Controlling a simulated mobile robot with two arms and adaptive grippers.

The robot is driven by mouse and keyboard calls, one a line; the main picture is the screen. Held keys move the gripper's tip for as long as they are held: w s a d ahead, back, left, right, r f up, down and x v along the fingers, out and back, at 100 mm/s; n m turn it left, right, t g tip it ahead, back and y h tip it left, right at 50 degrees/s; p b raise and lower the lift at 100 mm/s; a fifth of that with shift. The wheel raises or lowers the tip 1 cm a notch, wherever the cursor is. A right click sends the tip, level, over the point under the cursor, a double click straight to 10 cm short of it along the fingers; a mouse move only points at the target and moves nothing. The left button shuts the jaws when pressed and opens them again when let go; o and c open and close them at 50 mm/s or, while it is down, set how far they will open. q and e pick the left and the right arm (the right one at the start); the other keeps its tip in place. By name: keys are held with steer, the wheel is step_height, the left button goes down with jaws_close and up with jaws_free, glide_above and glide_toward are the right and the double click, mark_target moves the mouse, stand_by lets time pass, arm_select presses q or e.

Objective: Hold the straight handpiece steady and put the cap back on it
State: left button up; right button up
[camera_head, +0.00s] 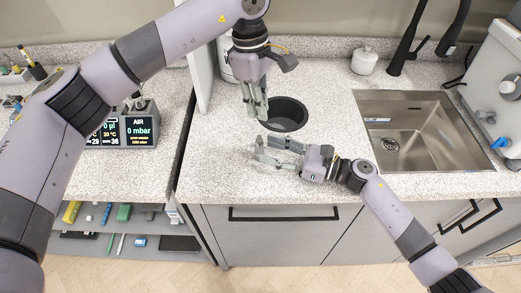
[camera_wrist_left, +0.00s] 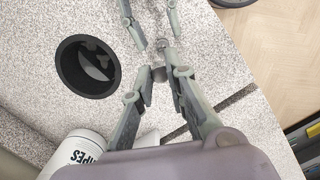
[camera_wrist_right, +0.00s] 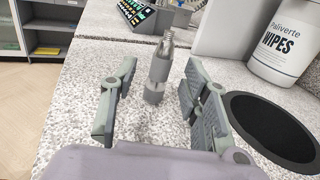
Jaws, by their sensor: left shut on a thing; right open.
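My left gripper (camera_head: 261,117) points down from above, left of the sink, its fingers shut on a small grey piece (camera_wrist_left: 158,74) in the left wrist view. A slim, upright silver-and-grey piece (camera_wrist_right: 159,66), which looks like the straight handpiece, shows between my right gripper's fingers in the right wrist view. Its lower part is darker grey; I cannot tell whether that is the cap. My right gripper (camera_head: 258,148) is open, lower and nearer the counter's front edge. Its fingers also show at the top of the left wrist view. I cannot tell whether they touch the piece.
A round dark opening (camera_head: 287,114) lies in the counter behind my right gripper. A wipes canister (camera_wrist_right: 287,45) stands behind the left gripper. The steel sink (camera_head: 425,130) is to the right. A display unit (camera_head: 125,131) stands on the left counter. The counter's front stretch is clear.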

mark_target(259, 147)
steer(key=x, duration=0.4)
steer(key=shift+w+a+f, duration=0.1)
jaws_close()
stand_by(0.5)
stand_by(0.4)
